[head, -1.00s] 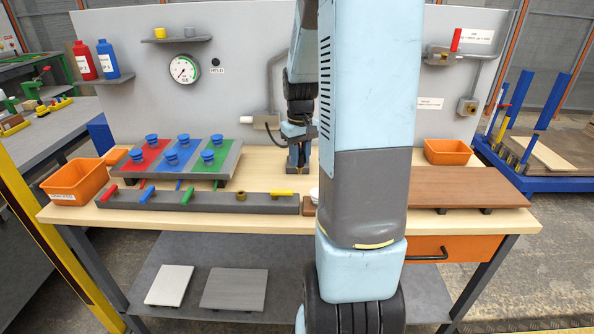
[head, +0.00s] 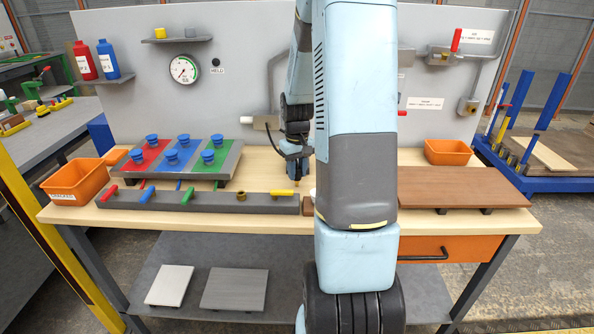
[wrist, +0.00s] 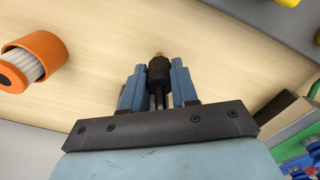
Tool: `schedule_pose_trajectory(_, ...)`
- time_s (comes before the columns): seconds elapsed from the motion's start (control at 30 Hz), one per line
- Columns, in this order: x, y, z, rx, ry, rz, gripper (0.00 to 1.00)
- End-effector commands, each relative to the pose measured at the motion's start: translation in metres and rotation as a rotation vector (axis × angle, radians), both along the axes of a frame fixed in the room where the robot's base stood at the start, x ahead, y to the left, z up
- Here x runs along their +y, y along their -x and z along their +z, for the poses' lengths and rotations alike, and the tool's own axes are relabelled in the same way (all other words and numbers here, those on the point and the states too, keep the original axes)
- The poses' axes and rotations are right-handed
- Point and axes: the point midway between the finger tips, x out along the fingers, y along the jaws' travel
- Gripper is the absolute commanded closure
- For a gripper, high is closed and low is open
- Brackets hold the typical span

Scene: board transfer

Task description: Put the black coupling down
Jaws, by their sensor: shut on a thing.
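The black coupling (wrist: 159,72) is between the two blue fingers of my gripper (wrist: 157,84) in the wrist view. It is a short dark cylinder with a brass-coloured tip and two dark prongs toward the palm. The fingers are shut on it. Light wood tabletop lies behind it; I cannot tell whether it touches the wood. In the head view my gripper (head: 292,168) is low over the workbench (head: 262,166), right of the coloured board.
A board with red, blue and green panels (head: 217,176) and blue knobs stands left of my gripper. A dark grey rail (head: 217,202) runs along the front. A brown board (head: 460,184) lies right. An orange cup with a pleated white insert (wrist: 45,55) shows in the wrist view.

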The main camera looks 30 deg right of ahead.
Motion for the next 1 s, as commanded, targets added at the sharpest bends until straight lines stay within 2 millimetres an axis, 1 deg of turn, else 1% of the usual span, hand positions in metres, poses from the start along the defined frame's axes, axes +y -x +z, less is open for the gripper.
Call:
schedule_pose_trajectory(0.13, 0.000, 0.000, -0.002, 0.001, 0.000, 0.000, 1.00)
schedule_pose_trajectory(0.17, 0.000, 0.000, -0.002, 0.000, 0.000, 0.000, 0.70)
schedule_pose_trajectory(0.4, 0.000, 0.000, -0.002, 0.000, 0.000, 0.000, 0.47)
schedule_pose_trajectory(0.63, 0.000, 0.000, -0.001, 0.000, 0.000, 0.000, 0.46)
schedule_pose_trajectory(0.77, 0.000, 0.000, 0.005, -0.001, 0.000, 0.000, 0.46)
schedule_pose_trajectory(0.87, 0.000, -0.001, 0.016, -0.003, 0.001, -0.001, 0.46)
schedule_pose_trajectory(1.0, 0.000, -0.001, 0.042, -0.004, 0.001, 0.000, 0.46)
